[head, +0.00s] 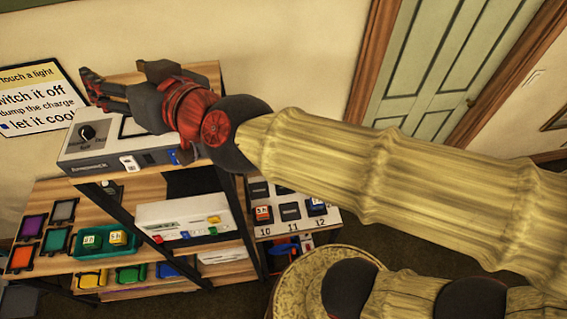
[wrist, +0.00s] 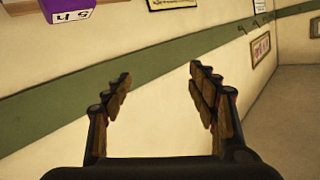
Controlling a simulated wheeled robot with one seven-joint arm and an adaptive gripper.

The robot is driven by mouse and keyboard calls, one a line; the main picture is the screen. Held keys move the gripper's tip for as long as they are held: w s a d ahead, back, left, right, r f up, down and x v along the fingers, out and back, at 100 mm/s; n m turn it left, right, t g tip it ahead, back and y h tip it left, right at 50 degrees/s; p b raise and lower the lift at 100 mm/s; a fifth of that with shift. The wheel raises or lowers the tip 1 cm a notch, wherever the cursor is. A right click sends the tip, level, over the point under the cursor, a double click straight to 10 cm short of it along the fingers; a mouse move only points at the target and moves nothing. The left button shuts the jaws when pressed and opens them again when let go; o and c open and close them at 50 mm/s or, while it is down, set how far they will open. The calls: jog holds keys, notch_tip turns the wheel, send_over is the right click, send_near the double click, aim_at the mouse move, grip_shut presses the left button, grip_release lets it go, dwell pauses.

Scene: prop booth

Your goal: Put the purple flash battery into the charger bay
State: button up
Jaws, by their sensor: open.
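A purple block with a white label (wrist: 68,8), which looks like the flash battery, shows at the top left edge of the wrist view, partly cut off. I cannot make it out in the head view. My gripper (wrist: 160,80) is open and empty, with wall behind its fingers. In the head view my gripper (head: 92,90) is at the upper left, above the white device on the shelf, apart from the purple block. A white panel with dark numbered bays (head: 290,232), likely the charger, stands low at centre; a red block and a blue block sit in bays. My arm hides part of it.
A white device with a knob (head: 75,150) stands on the upper shelf. A round patterned stool or table (head: 290,290) is at the bottom. A sign (head: 40,95) hangs left.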

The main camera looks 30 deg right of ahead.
jog(key=s+d+f+g+h, duration=0.3)
jog(key=s+d+f+g, duration=0.1)
jog(key=s+d+f, duration=0.4)
jog(key=s+d+f+m+g+h, duration=0.1)
jog(key=s+d+f+g+h, duration=0.2)
jog(key=s+d+f+g, duration=0.2)
jog(key=s+d+f, duration=0.3)
jog(key=d+f, duration=0.4)
jog(key=shift+d+f+m, duration=0.3)
jog(key=shift+f, duration=0.05)
notch_tip(320, 180, down, 29)
jog(key=b, duration=2.8)
jog(key=shift+r+b, duration=0.2)
jog(key=shift+b, duration=0.15)
jog(key=shift+c, duration=0.5)
